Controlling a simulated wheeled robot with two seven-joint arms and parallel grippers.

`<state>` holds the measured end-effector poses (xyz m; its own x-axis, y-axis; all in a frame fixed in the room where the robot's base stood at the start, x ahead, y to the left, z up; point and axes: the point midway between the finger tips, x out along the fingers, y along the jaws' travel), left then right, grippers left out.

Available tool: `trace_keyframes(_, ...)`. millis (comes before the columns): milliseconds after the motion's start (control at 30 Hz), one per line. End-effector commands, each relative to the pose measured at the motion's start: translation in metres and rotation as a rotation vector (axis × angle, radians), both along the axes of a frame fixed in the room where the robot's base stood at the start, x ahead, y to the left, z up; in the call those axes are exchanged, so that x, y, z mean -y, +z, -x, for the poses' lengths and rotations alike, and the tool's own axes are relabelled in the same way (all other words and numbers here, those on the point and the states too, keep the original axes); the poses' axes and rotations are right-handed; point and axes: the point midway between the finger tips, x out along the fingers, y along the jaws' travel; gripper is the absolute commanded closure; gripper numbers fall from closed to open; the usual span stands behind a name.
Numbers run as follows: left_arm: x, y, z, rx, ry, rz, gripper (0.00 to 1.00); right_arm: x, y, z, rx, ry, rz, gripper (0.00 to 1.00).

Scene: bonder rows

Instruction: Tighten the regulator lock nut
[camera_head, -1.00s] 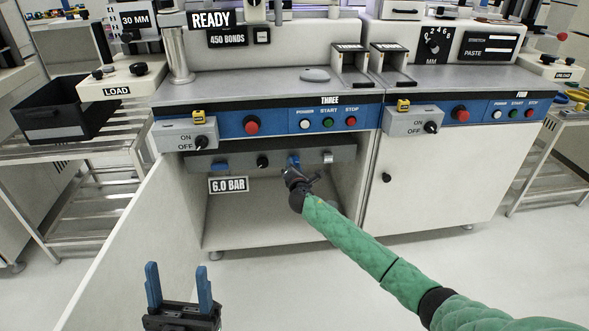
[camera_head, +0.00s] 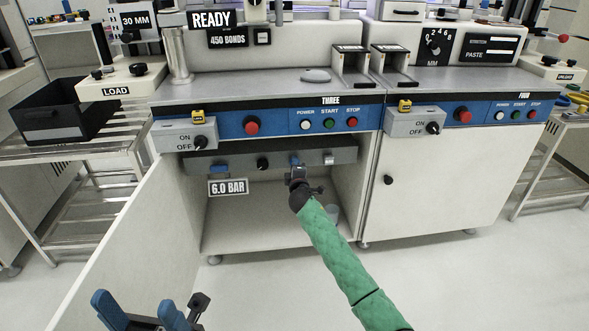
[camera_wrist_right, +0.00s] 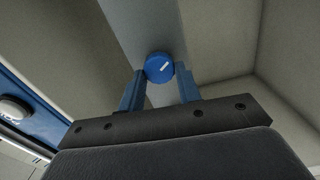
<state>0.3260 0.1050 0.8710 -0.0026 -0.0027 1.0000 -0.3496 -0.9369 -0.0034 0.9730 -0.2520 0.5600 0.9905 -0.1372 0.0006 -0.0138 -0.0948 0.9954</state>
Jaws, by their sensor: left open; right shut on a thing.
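A grey bar (camera_head: 345,156) under machine THREE's front panel carries a blue lever (camera_head: 220,168), a black knob (camera_head: 262,163) and a silver fitting (camera_head: 328,158). My right gripper (camera_head: 297,170) is under the bar, shut on a round blue knob (camera_wrist_right: 159,67) with a white mark. In the right wrist view the knob sits between its two blue fingertips. Whether this knob is the regulator lock nut I cannot tell. A 6.0 BAR label (camera_head: 228,187) hangs below the bar. My left gripper (camera_head: 136,304) is open and empty, low in front of the cabinet door.
The open cabinet door (camera_head: 128,235) swings out at the left. A small bluish cup-like thing (camera_head: 333,214) stands inside the cabinet, partly behind my right arm. Machine FOUR's closed door (camera_head: 440,185) is to the right. A black bin (camera_head: 65,110) is on the left rack.

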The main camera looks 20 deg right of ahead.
Motion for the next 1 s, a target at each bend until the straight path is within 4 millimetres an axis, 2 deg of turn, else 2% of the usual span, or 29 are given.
trace_keyframes(500,0.0,0.0023,0.0003,0.003,0.002,-0.002,0.39,0.0008,-0.0009,0.0007,0.053,-0.002,-0.409,0.89)
trace_keyframes(1000,-0.001,-0.001,0.0003,-0.009,0.011,-0.007,0.39,0.0021,-0.0009,0.0007,0.071,-0.002,-0.536,0.89)
